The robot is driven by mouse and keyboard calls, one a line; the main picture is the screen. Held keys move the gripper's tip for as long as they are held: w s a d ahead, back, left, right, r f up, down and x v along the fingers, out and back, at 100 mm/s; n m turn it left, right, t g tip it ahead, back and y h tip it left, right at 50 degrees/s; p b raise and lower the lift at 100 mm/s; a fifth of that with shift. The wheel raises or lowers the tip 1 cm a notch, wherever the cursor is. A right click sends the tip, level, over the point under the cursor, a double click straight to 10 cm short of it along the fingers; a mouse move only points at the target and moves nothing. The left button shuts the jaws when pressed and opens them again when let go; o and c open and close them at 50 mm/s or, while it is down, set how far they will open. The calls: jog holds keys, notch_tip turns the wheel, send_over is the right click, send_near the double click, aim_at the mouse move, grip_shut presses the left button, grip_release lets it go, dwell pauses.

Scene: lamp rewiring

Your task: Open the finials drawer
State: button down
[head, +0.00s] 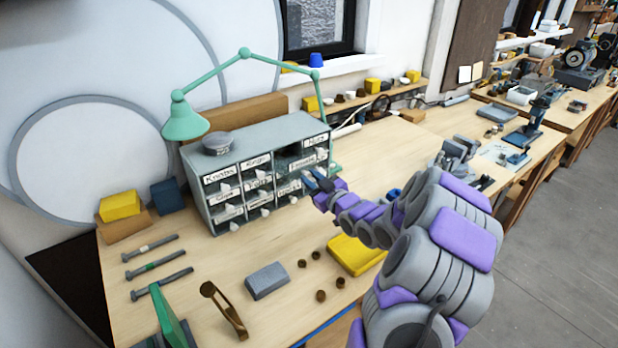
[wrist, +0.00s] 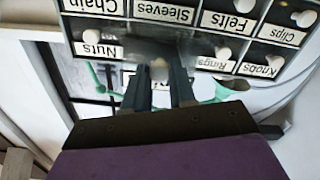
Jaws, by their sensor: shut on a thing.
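The grey drawer cabinet (head: 262,140) stands on the bench with rows of labelled drawers. In its top row, between Rings and Nuts, the finials drawer (head: 303,160) appears to stick out partway, with a dark opening behind its front. Its label is small and hard to read. My gripper (head: 314,182) is in front of this drawer. In the wrist view, which shows the cabinet upside down, my gripper (wrist: 158,88) is shut on the drawer's white knob (wrist: 158,70). The drawer front around it is blurred, and its label cannot be read there.
A green lamp (head: 185,122) arches over the cabinet. A round grey tin (head: 217,144) sits on top. A yellow pad (head: 355,254), a grey block (head: 267,281) and several small brown parts lie in front. Bare bench lies between them and the cabinet.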

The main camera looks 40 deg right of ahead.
jog(key=c, duration=0.9)
grip_release()
jog(key=shift+s, duration=0.1)
jog(key=s+p, duration=0.2)
jog(key=s, duration=1.5)
jog(key=shift+d, duration=0.1)
